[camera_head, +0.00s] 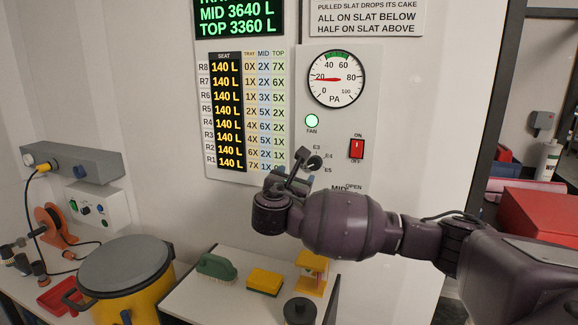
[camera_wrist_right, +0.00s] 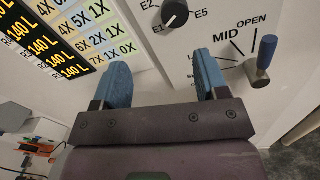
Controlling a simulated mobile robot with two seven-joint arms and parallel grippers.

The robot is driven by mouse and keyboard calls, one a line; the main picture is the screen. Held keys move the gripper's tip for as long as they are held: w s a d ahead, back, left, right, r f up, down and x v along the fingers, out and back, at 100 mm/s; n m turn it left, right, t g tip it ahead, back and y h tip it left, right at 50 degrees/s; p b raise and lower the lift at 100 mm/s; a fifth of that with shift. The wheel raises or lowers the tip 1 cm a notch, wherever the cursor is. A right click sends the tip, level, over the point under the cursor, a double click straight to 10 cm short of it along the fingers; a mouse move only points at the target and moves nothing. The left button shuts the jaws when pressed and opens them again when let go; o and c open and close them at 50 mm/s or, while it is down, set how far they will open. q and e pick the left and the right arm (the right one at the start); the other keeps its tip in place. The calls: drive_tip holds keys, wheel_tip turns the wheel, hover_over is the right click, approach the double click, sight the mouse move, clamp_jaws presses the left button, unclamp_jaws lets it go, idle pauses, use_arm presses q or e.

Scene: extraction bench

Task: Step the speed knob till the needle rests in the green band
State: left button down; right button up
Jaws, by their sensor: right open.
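The round PA gauge (camera_head: 336,78) is on the white panel in the head view. Its red needle points left, near 20, and the green band is at the top of the dial, clear of the needle. The black speed knob (camera_head: 315,163) sits below, with E labels around it. It also shows at the top of the right wrist view (camera_wrist_right: 175,12); its white mark seems to face the E1 side. My right gripper (camera_head: 290,172) is open and empty, just left of and below the knob. Its blue fingers (camera_wrist_right: 162,78) are apart from the knob. My left gripper is not in view.
A blue-handled lever (camera_wrist_right: 265,55) marked MID and OPEN is right of the fingers. A red switch (camera_head: 356,148) and lit green fan lamp (camera_head: 312,121) are on the panel. Below are a yellow sponge (camera_head: 265,282), green brush (camera_head: 216,267) and lidded yellow drum (camera_head: 140,298).

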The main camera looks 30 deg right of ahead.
sight(314, 165)
drive_tip(key=shift+n+g+h, duration=0.4)
drive_tip(key=shift+n+g, duration=0.1)
drive_tip(key=shift+n, duration=0.1)
drive_tip(key=x, duration=0.3)
drive_tip(key=p+x, duration=0.1)
drive_tip(key=x, duration=0.3)
drive_tip(key=s+d+p+x, duration=0.1)
drive_tip(key=x, duration=0.3)
drive_tip(key=shift+f, duration=0.1)
drive_tip(key=c, duration=0.9)
